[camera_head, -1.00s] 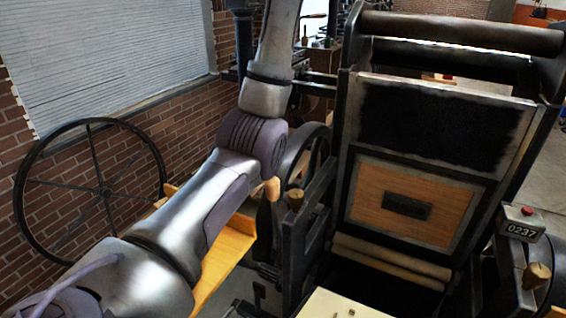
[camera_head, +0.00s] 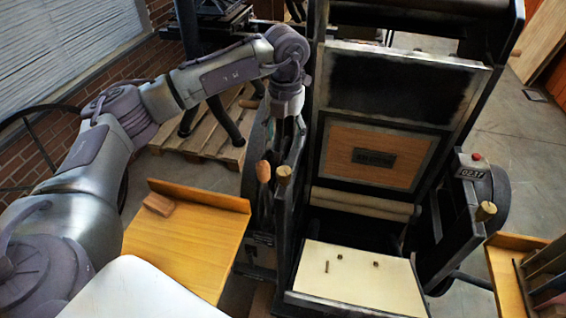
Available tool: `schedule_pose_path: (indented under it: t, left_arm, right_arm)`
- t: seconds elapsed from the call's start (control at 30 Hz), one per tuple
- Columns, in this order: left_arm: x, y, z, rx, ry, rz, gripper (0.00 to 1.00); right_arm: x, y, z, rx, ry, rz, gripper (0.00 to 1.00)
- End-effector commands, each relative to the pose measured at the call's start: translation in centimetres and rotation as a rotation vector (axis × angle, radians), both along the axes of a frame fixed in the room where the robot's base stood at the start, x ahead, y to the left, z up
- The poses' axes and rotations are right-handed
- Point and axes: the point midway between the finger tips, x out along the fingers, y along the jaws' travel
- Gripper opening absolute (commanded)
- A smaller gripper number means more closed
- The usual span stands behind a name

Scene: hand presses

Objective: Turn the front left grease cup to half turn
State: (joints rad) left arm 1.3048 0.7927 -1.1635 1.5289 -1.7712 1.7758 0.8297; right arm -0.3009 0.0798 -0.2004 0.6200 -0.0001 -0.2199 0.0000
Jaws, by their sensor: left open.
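The front left grease cup (camera_head: 284,175) is a small tan, brass-like knob. It stands upright on top of the press's left front post. My left arm reaches in from the left, and its wrist bends down behind the cup. My left gripper (camera_head: 286,132) points down beside the press's left side, a little above and beyond the cup, apart from it in the picture. It is open; its dark fingers blend into the dark frame, and I see nothing held. A similar cup (camera_head: 486,211) tops the right front post. My right gripper is out of view.
A wooden handle (camera_head: 263,172) stands just left of the cup. The press's tilted frame (camera_head: 395,160) and pale bed (camera_head: 345,270) are to the right. A wooden side table (camera_head: 185,250) carries a small block (camera_head: 158,204). A counter box (camera_head: 471,166) sits at right.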

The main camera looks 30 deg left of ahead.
Motion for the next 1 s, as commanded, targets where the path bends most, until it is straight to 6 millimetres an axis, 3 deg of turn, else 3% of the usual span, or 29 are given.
schedule_pose_path:
  t: [0.2, 0.5, 0.7, 1.0]
  left_arm:
    - [-0.2, 0.0, -4.3, 0.0, 0.008, 0.0, 0.67]
    - [-0.1, 0.0, -9.7, -0.003, 0.004, 0.0, 0.67]
    - [-0.1, 0.0, -11.2, -0.001, 0.002, -0.001, 0.67]
    - [0.0, 0.0, -11.4, -0.002, 0.001, -0.001, 0.63]
  right_arm:
    - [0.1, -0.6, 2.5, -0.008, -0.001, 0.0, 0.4]
    - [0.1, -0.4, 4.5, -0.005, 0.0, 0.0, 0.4]
    - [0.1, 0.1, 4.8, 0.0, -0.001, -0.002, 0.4]
    - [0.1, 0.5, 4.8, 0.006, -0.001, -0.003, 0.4]
